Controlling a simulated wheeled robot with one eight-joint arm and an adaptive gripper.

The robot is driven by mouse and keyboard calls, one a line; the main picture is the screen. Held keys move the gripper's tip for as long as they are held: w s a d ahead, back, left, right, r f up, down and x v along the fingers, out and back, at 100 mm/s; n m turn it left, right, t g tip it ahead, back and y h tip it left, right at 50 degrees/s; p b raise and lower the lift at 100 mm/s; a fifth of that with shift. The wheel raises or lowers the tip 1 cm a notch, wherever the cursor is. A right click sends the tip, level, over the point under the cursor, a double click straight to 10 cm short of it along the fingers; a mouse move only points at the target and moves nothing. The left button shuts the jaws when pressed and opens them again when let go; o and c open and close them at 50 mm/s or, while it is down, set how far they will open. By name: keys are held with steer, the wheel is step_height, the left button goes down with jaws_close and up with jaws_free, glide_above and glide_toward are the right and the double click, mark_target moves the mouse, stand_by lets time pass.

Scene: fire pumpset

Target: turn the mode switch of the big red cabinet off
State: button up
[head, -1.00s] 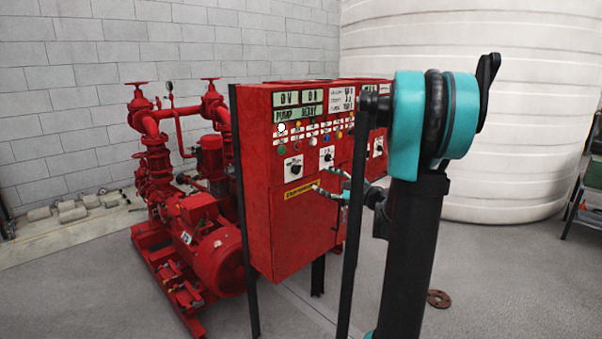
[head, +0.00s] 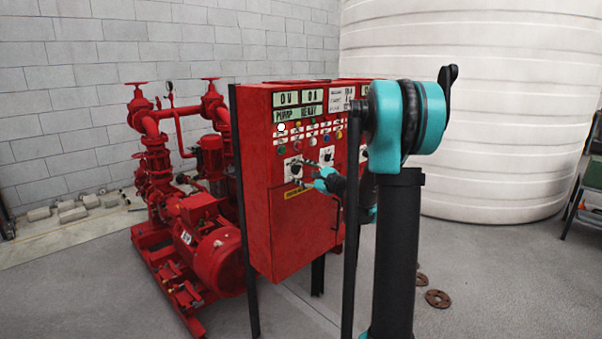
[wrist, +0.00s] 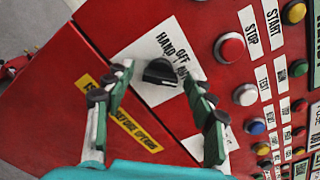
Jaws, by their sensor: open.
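The big red cabinet (head: 290,235) stands mid-picture in the head view. Its mode switch is a black knob (wrist: 160,72) on a white plate (wrist: 140,45) marked HAND, OFF and AUTO, and it shows in the head view (head: 296,168) near the cabinet's left edge. Which mark the knob points to is hard to tell. My gripper (head: 306,172) is open in front of it. In the wrist view, its two fingers (wrist: 158,76) lie on either side of the knob, with visible gaps. I cannot tell how far the tips are from the plate.
A yellow label (wrist: 130,125) lies below the switch. Push buttons (wrist: 229,47) and lamps line the panel above it. A second switch (head: 327,155) sits to the right. A red pump set (head: 205,245) stands left; a big white tank (head: 490,120) stands behind.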

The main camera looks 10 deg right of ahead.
steer(key=shift+c, duration=0.6)
steer(key=c, duration=1)
steer(key=shift+c, duration=0.2)
steer(key=n, duration=0.4)
steer(key=shift+n, duration=2.4)
steer(key=o, duration=1.2)
steer(key=shift+c, duration=0.2)
